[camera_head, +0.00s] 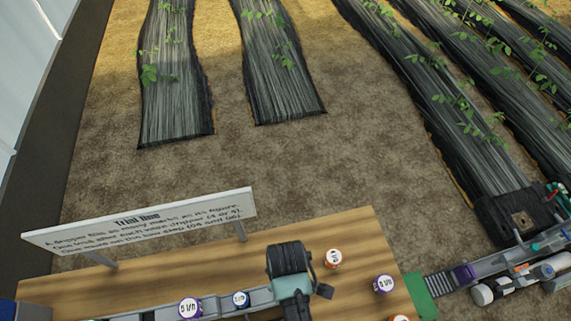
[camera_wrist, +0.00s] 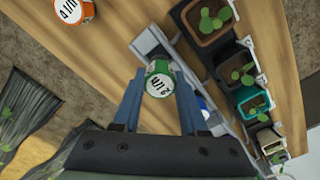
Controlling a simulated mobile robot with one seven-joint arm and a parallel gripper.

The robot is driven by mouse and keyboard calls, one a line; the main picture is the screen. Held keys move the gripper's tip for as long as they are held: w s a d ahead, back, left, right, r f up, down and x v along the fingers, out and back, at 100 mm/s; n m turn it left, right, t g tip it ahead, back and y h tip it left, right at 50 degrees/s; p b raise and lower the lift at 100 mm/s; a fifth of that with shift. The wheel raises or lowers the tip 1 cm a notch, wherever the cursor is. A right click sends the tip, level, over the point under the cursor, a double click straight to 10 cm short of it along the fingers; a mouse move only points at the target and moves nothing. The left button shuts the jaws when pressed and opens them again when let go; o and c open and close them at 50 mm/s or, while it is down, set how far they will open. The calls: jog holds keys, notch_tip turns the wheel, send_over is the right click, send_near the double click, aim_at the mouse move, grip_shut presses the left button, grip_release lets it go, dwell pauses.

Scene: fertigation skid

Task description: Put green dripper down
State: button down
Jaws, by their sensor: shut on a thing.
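The green dripper (camera_wrist: 163,83) shows in the wrist view as a small round piece with a white, marked top. It sits between the two blue-grey fingers of my gripper (camera_wrist: 157,77), which is shut on it. In the head view my gripper (camera_head: 291,268) is over the wooden table, just behind the grey rail; there the green dripper is hidden by my arm. From these views I cannot tell whether the dripper touches the surface below.
An orange dripper (camera_head: 334,258) and a purple one (camera_head: 384,284) stand on the table (camera_head: 350,229) to the right. Purple (camera_head: 189,307) and blue (camera_head: 240,299) drippers are at the grey rail. A sign (camera_head: 140,222) stands behind. Potted seedlings (camera_wrist: 206,22) line the wrist view's right.

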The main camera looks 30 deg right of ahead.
jog(key=shift+w+f, duration=0.1)
jog(key=shift+f, duration=2.1)
jog(key=shift+f, duration=0.15)
jog(key=shift+c, duration=2.2)
grip_release()
